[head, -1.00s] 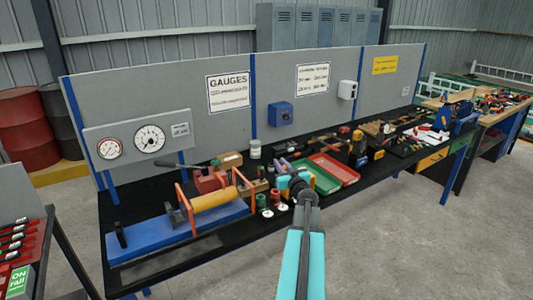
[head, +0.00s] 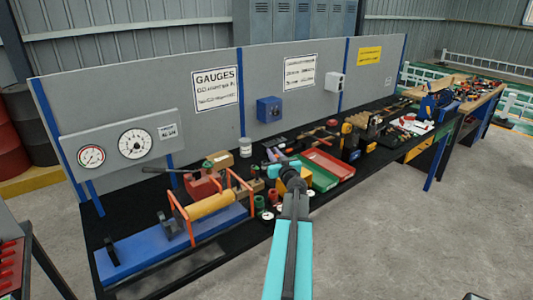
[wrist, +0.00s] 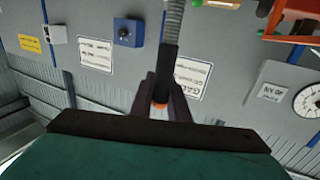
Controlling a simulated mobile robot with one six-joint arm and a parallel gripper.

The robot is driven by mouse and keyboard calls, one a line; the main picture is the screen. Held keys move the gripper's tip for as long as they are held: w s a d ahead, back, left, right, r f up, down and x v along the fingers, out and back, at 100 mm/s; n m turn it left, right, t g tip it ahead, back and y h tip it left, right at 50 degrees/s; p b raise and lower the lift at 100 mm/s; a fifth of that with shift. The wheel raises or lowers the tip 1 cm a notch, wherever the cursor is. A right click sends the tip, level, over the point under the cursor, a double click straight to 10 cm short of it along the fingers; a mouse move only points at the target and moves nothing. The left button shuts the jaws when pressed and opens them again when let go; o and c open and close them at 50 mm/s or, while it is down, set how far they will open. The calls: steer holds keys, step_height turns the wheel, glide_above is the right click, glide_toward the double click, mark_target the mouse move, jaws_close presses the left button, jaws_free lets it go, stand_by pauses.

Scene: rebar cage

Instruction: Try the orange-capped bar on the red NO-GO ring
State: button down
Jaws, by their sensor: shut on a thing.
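My gripper (wrist: 160,100) is shut on the orange-capped bar (wrist: 173,22) in the wrist view. The bar is grey and ribbed with a black section, and a bit of orange shows between the fingers. In the head view my gripper (head: 278,163) is over the bench, in front of the trays; the bar cannot be made out there. Which one is the NO-GO ring is too small to tell. The gripper appears apart from them.
A blue fixture with a yellow roller (head: 210,205) and orange uprights lies to the left. Green (head: 320,178) and red (head: 335,163) trays lie just right of the gripper. A grey panel (head: 265,75) with signs and dials stands behind. The floor at right is clear.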

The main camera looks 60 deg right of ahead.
steer(key=shift+w+a, duration=0.1)
steer(key=shift+w+a+r+p, duration=0.1)
steer(key=shift+w+a+p, duration=0.15)
steer(key=shift+w+p, duration=0.1)
step_height(320, 180, down, 6)
steer(key=b, duration=0.2)
stand_by(0.7)
steer(key=shift+p, duration=0.75)
stand_by(1.4)
